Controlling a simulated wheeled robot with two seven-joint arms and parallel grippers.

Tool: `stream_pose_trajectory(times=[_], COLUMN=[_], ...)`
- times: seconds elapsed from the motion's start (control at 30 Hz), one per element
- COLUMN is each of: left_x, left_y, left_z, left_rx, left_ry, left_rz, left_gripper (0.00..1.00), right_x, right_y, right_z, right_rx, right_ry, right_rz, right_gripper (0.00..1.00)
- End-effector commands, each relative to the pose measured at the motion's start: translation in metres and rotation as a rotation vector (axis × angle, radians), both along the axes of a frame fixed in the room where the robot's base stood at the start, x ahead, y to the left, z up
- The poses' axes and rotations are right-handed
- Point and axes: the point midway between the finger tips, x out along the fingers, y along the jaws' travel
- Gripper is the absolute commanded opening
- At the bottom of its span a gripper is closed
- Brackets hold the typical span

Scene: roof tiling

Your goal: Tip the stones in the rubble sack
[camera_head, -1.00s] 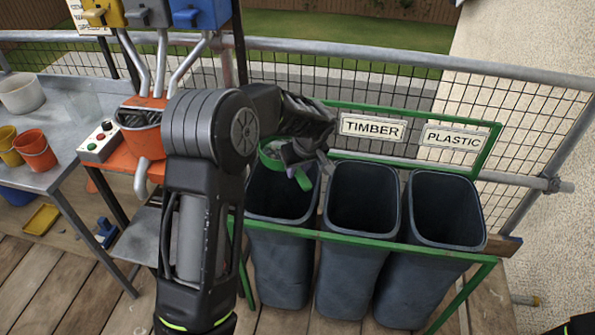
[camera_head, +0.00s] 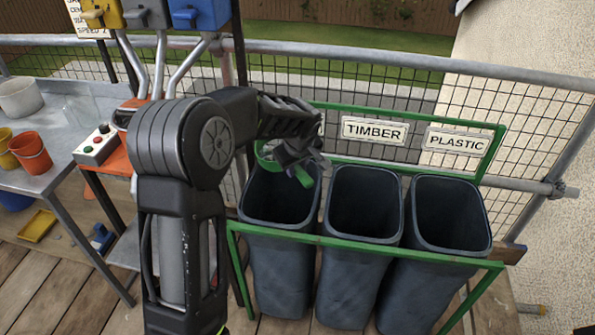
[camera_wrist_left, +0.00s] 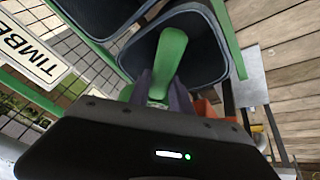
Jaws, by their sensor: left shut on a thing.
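My left gripper (camera_head: 300,160) is shut on the handle of a green cup-like vessel (camera_head: 304,176) above the back of the left dark bin (camera_head: 280,268). The vessel's green rim shows left of the fingers, and it looks tilted. Its contents are hidden now. In the left wrist view the green handle (camera_wrist_left: 170,55) stands between the two fingers, over a bin opening. The left bin's sign is almost wholly hidden behind my gripper. I cannot make out a rubble sack or stones. My right gripper is not in view.
The middle bin (camera_head: 350,275) stands under the TIMBER sign (camera_head: 374,130), the right bin (camera_head: 425,280) under the PLASTIC sign (camera_head: 457,142). A green frame (camera_head: 375,248) surrounds the bins. A mesh fence stands behind. A metal table (camera_head: 55,180) with buckets is at left.

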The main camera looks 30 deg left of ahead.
Motion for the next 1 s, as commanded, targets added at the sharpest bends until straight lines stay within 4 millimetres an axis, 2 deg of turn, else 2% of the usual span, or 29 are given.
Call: stream_pose_trajectory(times=[0.03,0.1,0.33,0.4,1.0], left_x=[-0.001,-0.003,-0.008,-0.005,-0.008], left_y=[0.001,0.002,0.007,0.004,0.005], left_z=[-0.005,-0.006,-0.006,0.003,0.001], left_rx=[-0.018,-0.051,-0.190,-0.196,-0.299], left_ry=[-0.033,-0.086,-0.325,-0.329,-0.498], left_rz=[0.003,0.003,0.012,0.002,0.003], left_gripper=[0.00,0.00,0.00,0.00,0.00], right_x=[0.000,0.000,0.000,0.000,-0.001], right_y=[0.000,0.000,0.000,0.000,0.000], right_z=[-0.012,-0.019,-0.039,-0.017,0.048], right_rx=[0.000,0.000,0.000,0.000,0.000], right_ry=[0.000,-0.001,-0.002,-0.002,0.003], right_rz=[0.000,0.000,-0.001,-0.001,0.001], right_gripper=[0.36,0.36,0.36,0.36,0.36])
